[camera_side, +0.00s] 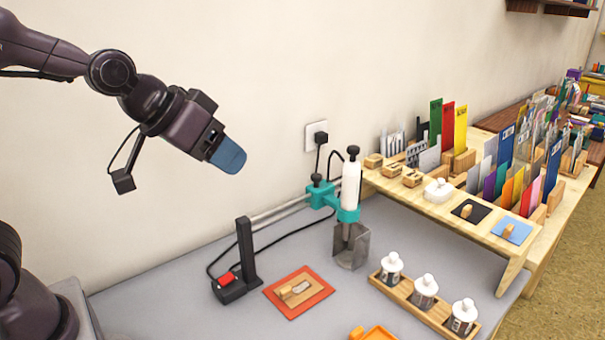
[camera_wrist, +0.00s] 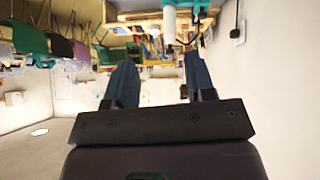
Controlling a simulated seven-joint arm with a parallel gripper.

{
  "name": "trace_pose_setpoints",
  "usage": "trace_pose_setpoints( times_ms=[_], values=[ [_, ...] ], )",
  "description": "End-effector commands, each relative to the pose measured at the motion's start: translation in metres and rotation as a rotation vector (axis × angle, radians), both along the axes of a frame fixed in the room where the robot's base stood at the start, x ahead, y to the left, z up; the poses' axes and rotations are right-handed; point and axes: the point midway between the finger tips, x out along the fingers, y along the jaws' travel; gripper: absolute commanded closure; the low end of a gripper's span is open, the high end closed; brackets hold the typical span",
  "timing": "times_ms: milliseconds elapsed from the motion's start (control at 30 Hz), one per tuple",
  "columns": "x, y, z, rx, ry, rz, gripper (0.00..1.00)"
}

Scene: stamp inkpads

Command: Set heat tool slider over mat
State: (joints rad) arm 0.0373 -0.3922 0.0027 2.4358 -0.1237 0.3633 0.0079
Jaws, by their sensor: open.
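The heat tool (camera_side: 351,186) is a white upright cylinder with a black cap, held in a teal slider (camera_side: 347,213) near the right end of a grey rail (camera_side: 276,214). Its lower end is inside a grey metal shield (camera_side: 351,247). The orange-red mat (camera_side: 316,297) lies on the table left of the shield, with a wooden stamp block (camera_side: 294,291) on it. The heat tool also shows at the top of the wrist view (camera_wrist: 169,22). My gripper (camera_side: 230,158) is open and empty, high above and left of the tool. Its blue fingers (camera_wrist: 160,83) are apart in the wrist view.
A black post (camera_side: 246,250) with a red switch stands at the rail's left end. Black cable runs behind to a wall outlet (camera_side: 317,137). A wooden tray (camera_side: 411,302) with several white bottles is at front right. Wooden shelving (camera_side: 480,236) with cards stands right.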

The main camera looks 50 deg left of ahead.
Motion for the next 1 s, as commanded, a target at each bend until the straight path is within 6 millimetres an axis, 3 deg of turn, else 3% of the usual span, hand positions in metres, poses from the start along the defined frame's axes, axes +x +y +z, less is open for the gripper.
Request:
trace_pose_setpoints(
  times_ms=[100,200,400,533,700,1000],
  values=[
    [0.052,-0.004,-0.022,-0.037,-0.108,0.053,0.5],
    [0.089,-0.003,-0.041,-0.048,-0.215,0.114,0.5],
    [0.139,0.011,-0.09,0.001,-0.43,0.252,0.5],
    [0.151,0.023,-0.124,0.083,-0.568,0.33,0.5],
    [0.148,0.034,-0.156,0.203,-0.719,0.383,0.5],
    [0.145,0.041,-0.167,0.272,-0.807,0.4,0.5]
  ],
)
